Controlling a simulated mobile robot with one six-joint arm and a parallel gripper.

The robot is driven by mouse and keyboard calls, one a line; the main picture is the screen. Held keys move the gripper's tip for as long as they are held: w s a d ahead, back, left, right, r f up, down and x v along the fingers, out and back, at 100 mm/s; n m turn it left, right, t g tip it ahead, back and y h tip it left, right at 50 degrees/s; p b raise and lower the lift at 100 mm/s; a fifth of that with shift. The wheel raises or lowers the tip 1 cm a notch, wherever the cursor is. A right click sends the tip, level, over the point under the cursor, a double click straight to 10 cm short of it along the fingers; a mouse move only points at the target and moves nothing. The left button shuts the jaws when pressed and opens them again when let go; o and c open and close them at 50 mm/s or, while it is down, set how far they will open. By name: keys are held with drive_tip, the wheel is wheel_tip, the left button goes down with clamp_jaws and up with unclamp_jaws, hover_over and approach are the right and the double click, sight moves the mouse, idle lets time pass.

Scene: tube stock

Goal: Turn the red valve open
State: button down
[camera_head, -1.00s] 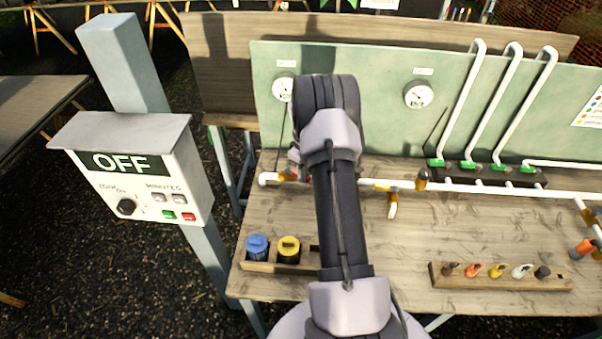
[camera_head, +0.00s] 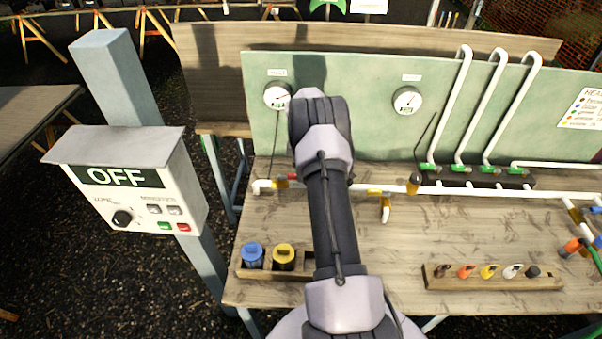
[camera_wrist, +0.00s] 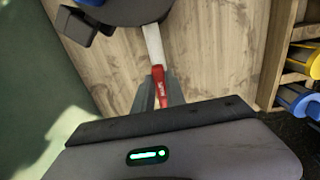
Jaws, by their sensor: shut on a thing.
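The red valve handle (camera_wrist: 160,86) carries pale lettering and shows in the middle of the wrist view. The fingers of my gripper (camera_wrist: 160,98) are shut on it, one on each side. A white part (camera_wrist: 153,45) continues from its upper end. In the head view a small red piece (camera_head: 292,177) shows on the white pipe at the left, just beside my arm. My arm hides my gripper and part of the pipe there.
A left gauge (camera_head: 277,96) and a right gauge (camera_head: 407,100) are on the green board. A wooden rack holds a blue-capped item (camera_head: 253,254) and a yellow-capped item (camera_head: 284,255). The control box (camera_head: 130,190) reads OFF.

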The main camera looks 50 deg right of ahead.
idle(0.3)
drive_tip(key=c, duration=1.4)
unclamp_jaws()
drive_tip(key=shift+o, duration=0.2)
wheel_tip(320, 180, up, 18)
drive_tip(key=p, duration=0.2)
drive_tip(key=shift+f+p, duration=0.25)
drive_tip(key=shift+p, duration=0.1)
